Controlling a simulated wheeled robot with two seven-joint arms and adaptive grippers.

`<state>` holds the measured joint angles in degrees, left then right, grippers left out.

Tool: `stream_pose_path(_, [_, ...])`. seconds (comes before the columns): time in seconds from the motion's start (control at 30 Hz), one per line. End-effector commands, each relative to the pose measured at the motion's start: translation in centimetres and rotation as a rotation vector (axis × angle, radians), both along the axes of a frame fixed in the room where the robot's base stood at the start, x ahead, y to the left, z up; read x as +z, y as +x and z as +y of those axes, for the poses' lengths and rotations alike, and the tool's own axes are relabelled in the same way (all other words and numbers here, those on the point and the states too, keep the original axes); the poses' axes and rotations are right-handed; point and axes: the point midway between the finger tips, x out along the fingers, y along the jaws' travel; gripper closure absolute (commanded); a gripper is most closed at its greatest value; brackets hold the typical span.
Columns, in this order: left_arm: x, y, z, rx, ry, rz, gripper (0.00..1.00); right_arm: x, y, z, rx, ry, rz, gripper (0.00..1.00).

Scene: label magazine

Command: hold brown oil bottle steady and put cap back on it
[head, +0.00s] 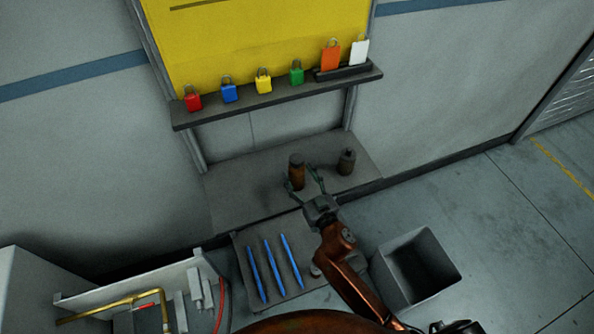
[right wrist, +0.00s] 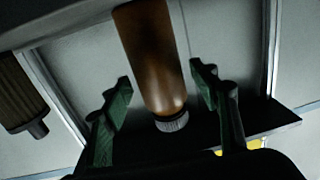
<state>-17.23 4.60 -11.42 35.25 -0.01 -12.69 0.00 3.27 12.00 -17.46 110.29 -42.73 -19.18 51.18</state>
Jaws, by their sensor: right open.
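The brown oil bottle (head: 297,175) stands upright on the grey ledge below the shelf. In the right wrist view the bottle (right wrist: 152,60) appears upside down, with a grey ribbed end (right wrist: 172,122); I cannot tell whether this is a cap or a bare threaded neck. My right gripper (head: 304,182) is open, its green fingers on either side of the bottle, with gaps visible beside it in the wrist view (right wrist: 163,85). A small round grey piece (head: 316,270) lies on the tray by my right arm; it may be a cap. My left gripper is out of view.
A dark ribbed bottle-like item (head: 346,163) stands right of the bottle. Several coloured padlocks line the shelf (head: 275,97) above. Blue pens lie on the tray (head: 243,245) in front. A grey open bin (head: 440,250) stands at right; a box with brass pipe (head: 110,313) at left.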

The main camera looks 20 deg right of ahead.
Motion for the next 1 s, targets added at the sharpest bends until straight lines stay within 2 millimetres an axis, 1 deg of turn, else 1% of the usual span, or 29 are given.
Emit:
stream_pose_path(0.03, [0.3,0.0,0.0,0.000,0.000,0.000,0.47,0.2,-1.2,-0.2,-0.002,0.004,0.000,0.45])
stream_pose_path(0.1, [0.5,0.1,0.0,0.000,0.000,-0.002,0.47,0.1,-2.7,-0.4,-0.003,0.003,0.001,0.45])
stream_pose_path(0.3, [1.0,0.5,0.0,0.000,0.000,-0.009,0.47,0.2,-6.7,-0.9,-0.003,0.003,0.000,0.45])
stream_pose_path(0.4, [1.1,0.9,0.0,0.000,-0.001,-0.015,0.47,0.1,-8.2,-1.0,-0.003,0.001,0.001,0.45])
stream_pose_path(0.5, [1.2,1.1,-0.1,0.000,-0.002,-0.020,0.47,0.1,-9.2,-1.1,-0.003,0.002,0.001,0.45])
stream_pose_path(0.67, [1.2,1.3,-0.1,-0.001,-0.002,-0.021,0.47,0.1,-9.9,-1.2,-0.002,0.000,-0.001,0.45])
stream_pose_path(1.0, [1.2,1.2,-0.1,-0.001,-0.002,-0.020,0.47,0.1,-9.9,-1.2,-0.001,0.000,-0.001,0.45])
